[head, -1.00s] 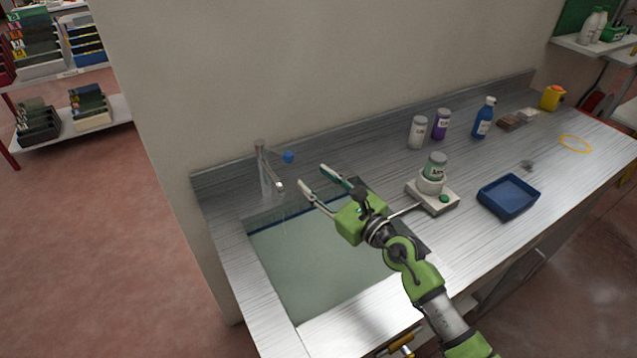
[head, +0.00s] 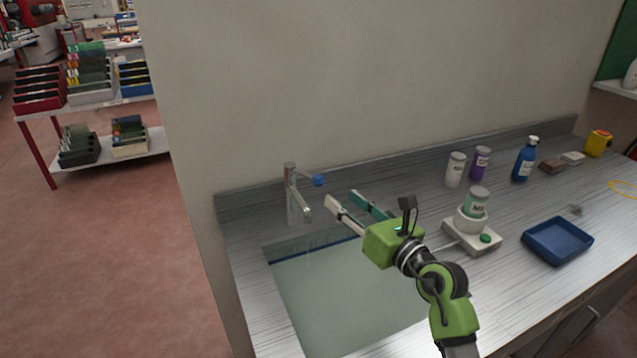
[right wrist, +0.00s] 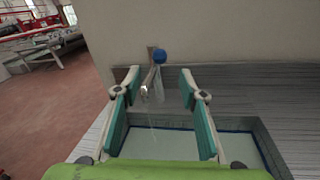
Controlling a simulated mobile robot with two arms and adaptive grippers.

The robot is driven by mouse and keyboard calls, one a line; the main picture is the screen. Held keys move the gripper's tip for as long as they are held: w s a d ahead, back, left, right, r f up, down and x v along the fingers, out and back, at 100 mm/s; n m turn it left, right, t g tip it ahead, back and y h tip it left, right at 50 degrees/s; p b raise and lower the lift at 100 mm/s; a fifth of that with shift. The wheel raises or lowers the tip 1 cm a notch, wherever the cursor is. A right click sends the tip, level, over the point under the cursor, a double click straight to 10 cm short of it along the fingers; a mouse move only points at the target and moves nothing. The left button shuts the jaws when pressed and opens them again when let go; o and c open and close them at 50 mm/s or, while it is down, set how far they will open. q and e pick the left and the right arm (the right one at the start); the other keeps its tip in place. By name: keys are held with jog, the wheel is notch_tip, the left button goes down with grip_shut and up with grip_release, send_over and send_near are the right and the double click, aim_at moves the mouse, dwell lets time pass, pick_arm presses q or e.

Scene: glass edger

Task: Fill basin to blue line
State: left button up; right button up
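The sink basin (head: 335,300) holds pale greenish water, with a dark blue line (head: 300,253) along its back wall. The water surface lies close to the line; the exact gap is hard to tell. The metal tap (head: 293,195) with a blue knob (head: 318,180) stands behind the basin. In the right wrist view a thin stream (right wrist: 151,117) falls from the spout (right wrist: 146,92). My right gripper (head: 343,198) is open and empty, right of the tap. In the right wrist view the knob (right wrist: 159,56) shows beyond and between its fingers, apart from them. My left gripper is not in view.
Right of the basin stand a small device (head: 472,237) with a labelled jar on it, a blue tray (head: 558,241), a white bottle (head: 455,169), a purple bottle (head: 480,162) and a blue pump bottle (head: 525,159). A wall (head: 380,80) rises behind the counter.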

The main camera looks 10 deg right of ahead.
aim_at(322, 183)
jog(key=x, duration=1.1)
jog(key=shift+w+a+p, duration=0.1)
jog(key=shift+w+p, duration=0.1)
jog(key=shift+p, duration=0.15)
grip_shut()
